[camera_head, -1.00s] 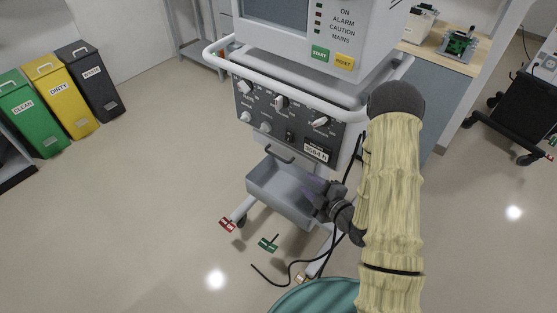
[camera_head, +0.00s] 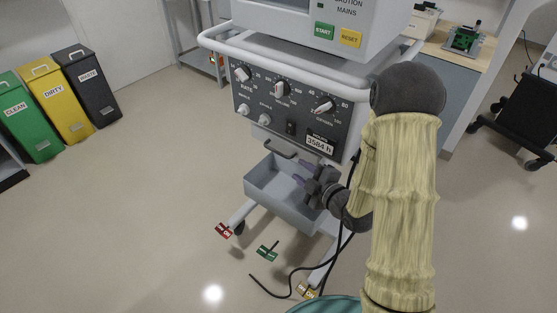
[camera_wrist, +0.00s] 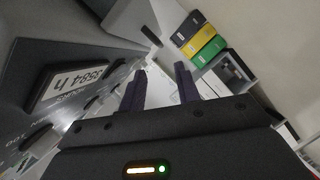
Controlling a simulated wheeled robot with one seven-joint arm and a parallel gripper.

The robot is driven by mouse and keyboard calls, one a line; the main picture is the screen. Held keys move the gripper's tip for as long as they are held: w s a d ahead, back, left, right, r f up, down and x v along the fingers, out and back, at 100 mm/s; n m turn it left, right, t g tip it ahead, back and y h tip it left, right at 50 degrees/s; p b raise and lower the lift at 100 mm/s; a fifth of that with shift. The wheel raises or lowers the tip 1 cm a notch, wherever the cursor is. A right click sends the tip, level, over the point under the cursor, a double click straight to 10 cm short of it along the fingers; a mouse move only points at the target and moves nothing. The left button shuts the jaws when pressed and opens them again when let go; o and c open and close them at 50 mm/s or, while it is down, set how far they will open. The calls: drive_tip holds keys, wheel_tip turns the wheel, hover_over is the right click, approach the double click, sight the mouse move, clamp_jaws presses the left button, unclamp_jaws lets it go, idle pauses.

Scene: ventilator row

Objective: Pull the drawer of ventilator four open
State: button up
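A white ventilator (camera_head: 300,100) stands in front of me, with a dark knob panel and an hours label (camera_head: 320,143) reading 3584 h. No ventilator number is readable. A dark bar handle (camera_head: 280,150) sits below the panel. Under it is a grey open-topped tray (camera_head: 275,195); I cannot tell whether this is the drawer. My gripper (camera_head: 301,173) is over the tray's right part, below and right of the handle, apparently apart from it.
A white rail (camera_head: 265,68) runs around the ventilator. Red (camera_head: 223,231), green (camera_head: 267,251) and yellow (camera_head: 306,290) pedals sit near the floor, with black cables close by. Green, yellow and black bins (camera_head: 88,85) stand left. Floor between them and the ventilator is clear.

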sight(279, 154)
drive_tip(key=x, duration=1.2)
drive_tip(key=shift+w, duration=0.15)
clamp_jaws()
drive_tip(key=shift+f, duration=0.1)
